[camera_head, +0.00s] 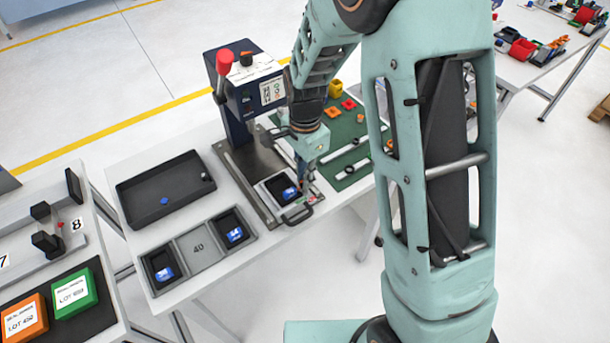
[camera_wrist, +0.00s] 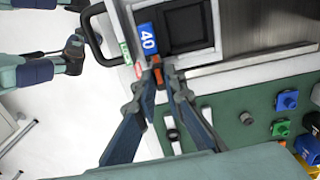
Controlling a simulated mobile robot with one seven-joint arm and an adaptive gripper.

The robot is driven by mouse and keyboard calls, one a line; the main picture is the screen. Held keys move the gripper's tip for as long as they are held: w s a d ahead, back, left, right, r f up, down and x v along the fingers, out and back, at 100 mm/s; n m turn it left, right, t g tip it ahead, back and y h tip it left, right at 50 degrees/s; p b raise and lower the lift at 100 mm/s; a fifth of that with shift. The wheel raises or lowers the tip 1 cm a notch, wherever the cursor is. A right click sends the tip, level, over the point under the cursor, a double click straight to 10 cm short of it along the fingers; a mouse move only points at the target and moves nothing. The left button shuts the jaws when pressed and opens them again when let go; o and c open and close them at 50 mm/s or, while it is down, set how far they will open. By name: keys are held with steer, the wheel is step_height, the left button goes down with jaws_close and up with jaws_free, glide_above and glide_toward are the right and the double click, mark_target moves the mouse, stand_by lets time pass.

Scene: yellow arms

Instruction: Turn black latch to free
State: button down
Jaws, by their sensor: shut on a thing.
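The black latch (camera_wrist: 158,75) is a small dark piece at the near edge of the fixture, beside a green label and a red label (camera_wrist: 139,69). My gripper (camera_wrist: 158,66) is shut on it, and the fingertips hide most of it. I cannot tell its exact angle. The fixture (camera_wrist: 216,52) is a pale frame holding a black part (camera_wrist: 188,27) with a blue "40" label. A black loop handle (camera_wrist: 92,35) sticks out from its side. In the head view my gripper (camera_head: 302,186) points down at the fixture's right side, below the press (camera_head: 240,95).
A green mat (camera_head: 346,176) with orange parts and pale rails lies to the right. The press has a red-knobbed lever (camera_head: 224,62). Open floor lies in front of the table.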

steer(key=n+b, duration=0.1)
steer(key=n, duration=0.4)
steer(key=shift+f+b, duration=0.1)
steer(key=shift+b, duration=0.3)
steer(key=n+b, duration=0.1)
steer(key=n, duration=0.4)
steer(key=shift+n, duration=0.3)
steer(key=n, duration=0.3)
steer(key=shift+b, duration=0.3)
steer(key=shift+n, duration=2.1)
steer(key=c, duration=2)
jaws_free()
